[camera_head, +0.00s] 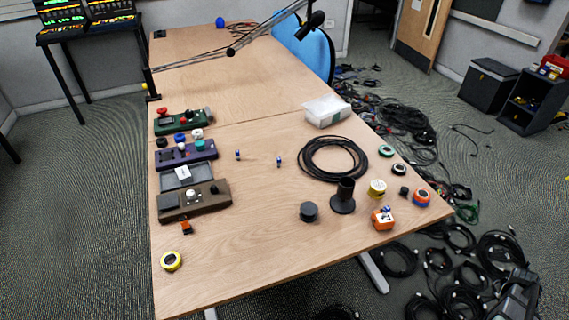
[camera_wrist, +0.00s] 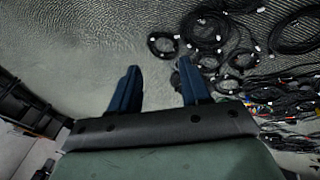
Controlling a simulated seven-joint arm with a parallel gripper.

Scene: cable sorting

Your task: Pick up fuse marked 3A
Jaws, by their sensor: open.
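Two small blue-and-white pieces stand apart on the bare middle of the wooden table in the head view, a left one (camera_head: 238,154) and a right one (camera_head: 279,161). They may be fuses, but no 3A marking is readable on either, so I cannot tell which is the 3A fuse. My gripper (camera_wrist: 158,72) shows in the wrist view with its two dark blue fingers wide apart and nothing between them. It points over the floor and cables, and no table shows in that view. The gripper is not seen in the head view.
Several device boxes, including a brown one (camera_head: 215,196), line the left edge. Cables litter the floor.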

